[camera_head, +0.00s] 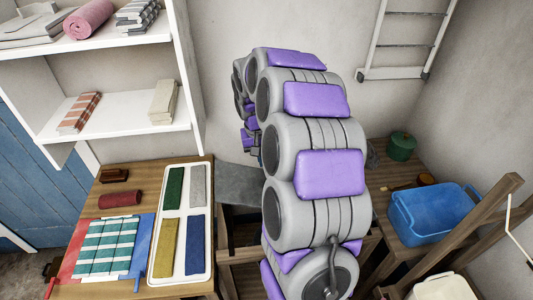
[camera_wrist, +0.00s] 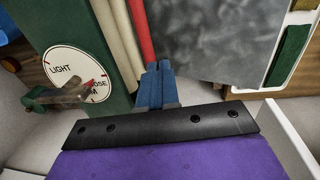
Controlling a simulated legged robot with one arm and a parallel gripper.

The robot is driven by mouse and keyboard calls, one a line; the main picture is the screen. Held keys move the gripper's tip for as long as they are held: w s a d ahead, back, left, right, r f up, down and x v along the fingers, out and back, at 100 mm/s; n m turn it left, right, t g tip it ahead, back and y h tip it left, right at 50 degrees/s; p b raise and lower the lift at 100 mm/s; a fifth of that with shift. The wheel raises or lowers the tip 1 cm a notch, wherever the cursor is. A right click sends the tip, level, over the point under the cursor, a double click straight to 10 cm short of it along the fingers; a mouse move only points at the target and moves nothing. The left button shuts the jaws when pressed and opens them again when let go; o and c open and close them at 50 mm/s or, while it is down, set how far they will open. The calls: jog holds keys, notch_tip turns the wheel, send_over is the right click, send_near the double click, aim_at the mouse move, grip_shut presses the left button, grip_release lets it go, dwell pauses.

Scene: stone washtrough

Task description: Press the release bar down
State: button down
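A red bar (camera_wrist: 140,28) runs down from the top edge of the wrist view, beside cream rollers (camera_wrist: 118,35). I take it for the release bar. My gripper (camera_wrist: 157,68) shows as two blue fingers side by side, shut, with their tips over the near end of the red bar. I cannot tell whether they touch it. A green housing (camera_wrist: 75,35) stands left of the rollers with a round white dial (camera_wrist: 72,72) marked "LIGHT", its other words partly hidden. In the head view my arm hides the gripper, the bar and most of the wringer.
A grey metal board (camera_wrist: 220,35) lies right of the bar; it also shows in the head view (camera_head: 240,184). A white tray (camera_head: 184,218) with several folded cloths sits on the left table. A blue basin (camera_head: 432,213) and green pot (camera_head: 401,146) stand at right.

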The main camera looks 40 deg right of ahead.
jog(key=shift+w+a+f+g+h, duration=0.1)
jog(key=shift+w+f+g+h, duration=0.05)
jog(key=shift+f+g+h, duration=0.45)
jog(key=shift+w+f+g+h, duration=0.1)
jog(key=shift+f+g+h, duration=0.2)
jog(key=shift+f+h, duration=0.35)
jog(key=shift+r, duration=0.2)
jog(key=p+v, duration=0.3)
jog(key=v, duration=1.1)
jog(key=shift+d+r, duration=0.15)
jog(key=shift+d, duration=0.2)
jog(key=shift+s, duration=0.15)
